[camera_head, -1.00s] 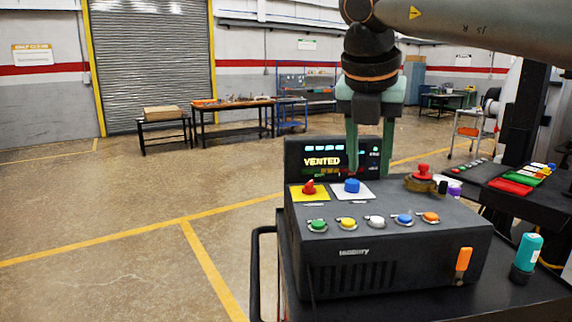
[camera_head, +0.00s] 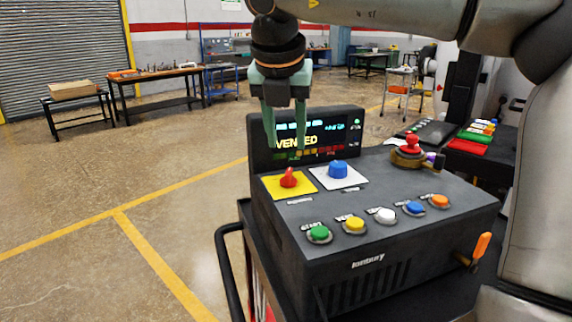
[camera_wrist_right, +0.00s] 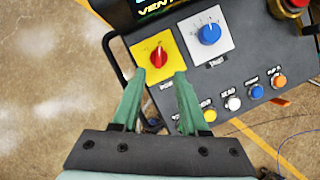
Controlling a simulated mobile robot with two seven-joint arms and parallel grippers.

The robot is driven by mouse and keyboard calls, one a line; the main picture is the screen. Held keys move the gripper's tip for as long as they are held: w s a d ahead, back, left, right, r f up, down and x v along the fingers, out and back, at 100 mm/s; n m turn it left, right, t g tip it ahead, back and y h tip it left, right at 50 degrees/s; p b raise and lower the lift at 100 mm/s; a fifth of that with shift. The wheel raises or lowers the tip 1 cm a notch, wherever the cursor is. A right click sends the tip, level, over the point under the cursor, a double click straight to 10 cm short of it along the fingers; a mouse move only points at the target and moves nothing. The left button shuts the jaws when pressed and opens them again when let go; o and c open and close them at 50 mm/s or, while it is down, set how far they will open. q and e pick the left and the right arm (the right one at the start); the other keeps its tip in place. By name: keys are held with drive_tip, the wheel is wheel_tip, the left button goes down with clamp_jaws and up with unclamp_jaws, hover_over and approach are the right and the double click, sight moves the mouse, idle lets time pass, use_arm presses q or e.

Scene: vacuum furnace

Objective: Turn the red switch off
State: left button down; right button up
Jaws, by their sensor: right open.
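The red switch (camera_head: 289,177) is a rotary knob on a yellow plate at the left of the black control box's top. It also shows in the right wrist view (camera_wrist_right: 158,57), just beyond the fingertips. My right gripper (camera_head: 287,142) is open and empty, above and behind the switch in the head view, in front of the display. In the right wrist view its two green fingers (camera_wrist_right: 158,75) point toward the yellow plate, apart from the knob. My left gripper is not in view.
A blue knob (camera_head: 338,169) on a white plate sits right of the red switch. Several coloured buttons (camera_head: 385,215) line the box's front. A red mushroom button (camera_head: 412,144) stands at the right. The display (camera_head: 310,140) rises behind the knobs.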

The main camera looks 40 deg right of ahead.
sight(289, 171)
drive_tip(key=x, duration=0.7)
drive_tip(key=shift+w+d+f, duration=0.1)
drive_tip(key=shift+w+f, duration=0.05)
drive_tip(key=shift+f, duration=0.2)
drive_tip(key=shift+c, duration=0.3)
clamp_jaws()
